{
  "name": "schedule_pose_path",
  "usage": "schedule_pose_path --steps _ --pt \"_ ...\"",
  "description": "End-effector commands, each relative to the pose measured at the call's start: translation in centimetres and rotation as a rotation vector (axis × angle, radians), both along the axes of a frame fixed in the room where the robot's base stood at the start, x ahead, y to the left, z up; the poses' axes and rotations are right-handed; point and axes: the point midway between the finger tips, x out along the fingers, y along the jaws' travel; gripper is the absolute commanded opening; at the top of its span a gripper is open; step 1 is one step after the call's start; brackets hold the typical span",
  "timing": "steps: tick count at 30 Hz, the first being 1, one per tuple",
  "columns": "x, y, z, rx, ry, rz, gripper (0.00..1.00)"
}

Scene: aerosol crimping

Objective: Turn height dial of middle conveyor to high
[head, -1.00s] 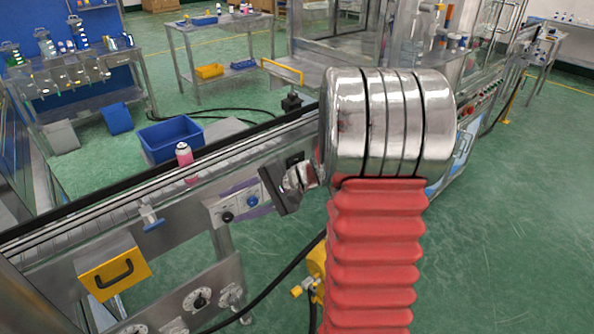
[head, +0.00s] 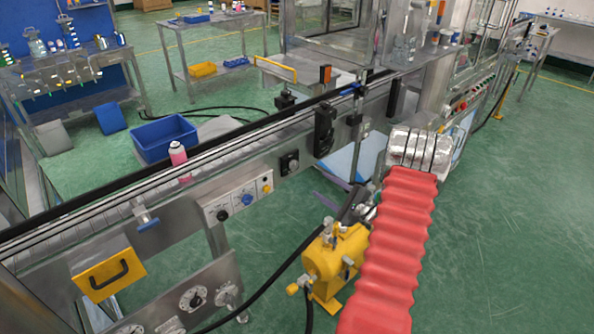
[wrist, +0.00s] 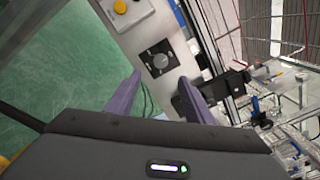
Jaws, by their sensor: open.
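A black dial on a square dark plate (head: 289,163) sits on the metal side of the conveyor (head: 110,214), right of the small control panel. In the wrist view the same dial (wrist: 160,58) lies just beyond and between my fingertips; its setting is too small to read. My gripper (wrist: 160,79) is open and empty, its two purple fingers apart and pointing toward the dial, apparently without touching it. In the head view my gripper (head: 333,190) is low in front of the conveyor, right of the dial, partly hidden by my arm.
A black block (head: 324,131) juts from the conveyor right of the dial. A yellow machine (head: 337,262) stands below. A pink can (head: 178,158) stands on the belt.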

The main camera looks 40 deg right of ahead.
Motion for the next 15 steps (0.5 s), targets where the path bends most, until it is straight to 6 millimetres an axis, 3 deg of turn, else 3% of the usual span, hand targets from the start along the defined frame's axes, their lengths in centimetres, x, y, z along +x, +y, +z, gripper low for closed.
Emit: schedule_pose_path --steps 15 --pt "0.40 -0.27 -0.18 0.001 -0.002 -0.008 0.48"
